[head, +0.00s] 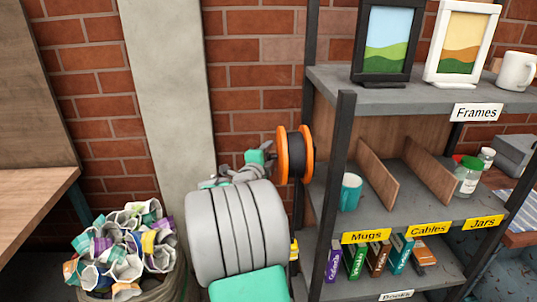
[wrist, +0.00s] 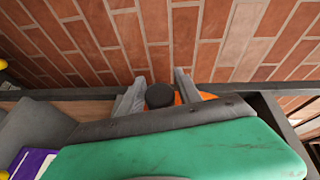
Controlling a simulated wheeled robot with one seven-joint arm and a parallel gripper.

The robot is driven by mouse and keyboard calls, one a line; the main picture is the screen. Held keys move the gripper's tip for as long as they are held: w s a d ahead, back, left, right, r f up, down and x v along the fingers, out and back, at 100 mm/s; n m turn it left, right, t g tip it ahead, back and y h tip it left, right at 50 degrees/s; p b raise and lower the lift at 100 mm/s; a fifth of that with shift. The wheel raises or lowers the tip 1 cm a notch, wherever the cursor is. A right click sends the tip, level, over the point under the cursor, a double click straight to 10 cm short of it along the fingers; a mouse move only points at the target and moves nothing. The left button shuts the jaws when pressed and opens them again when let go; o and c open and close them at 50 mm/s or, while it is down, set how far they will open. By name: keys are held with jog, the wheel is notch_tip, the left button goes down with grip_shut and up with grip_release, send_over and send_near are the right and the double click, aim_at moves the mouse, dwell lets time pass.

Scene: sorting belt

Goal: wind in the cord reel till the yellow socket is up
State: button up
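The cord reel (head: 295,154) has orange flanges and a dark middle, and is at the left side of the shelf unit. A small yellow piece (head: 294,249), likely the yellow socket, shows low beside my arm and is partly hidden by it. My gripper (head: 262,158) is at the reel's left side. In the wrist view its two grey fingers (wrist: 160,82) stand apart on either side of a dark round knob (wrist: 160,96), with orange of the reel behind. A sliver of orange shows between the knob and the right finger. The cord's run is mostly hidden.
The shelf unit (head: 400,98) stands right of the reel, its dark front post (head: 333,195) close by. It holds frames, a teal mug (head: 350,192), jars and books. A full waste bin (head: 125,250) stands at left. A brick wall is behind.

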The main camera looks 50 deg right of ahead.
grip_shut()
dwell(1.1)
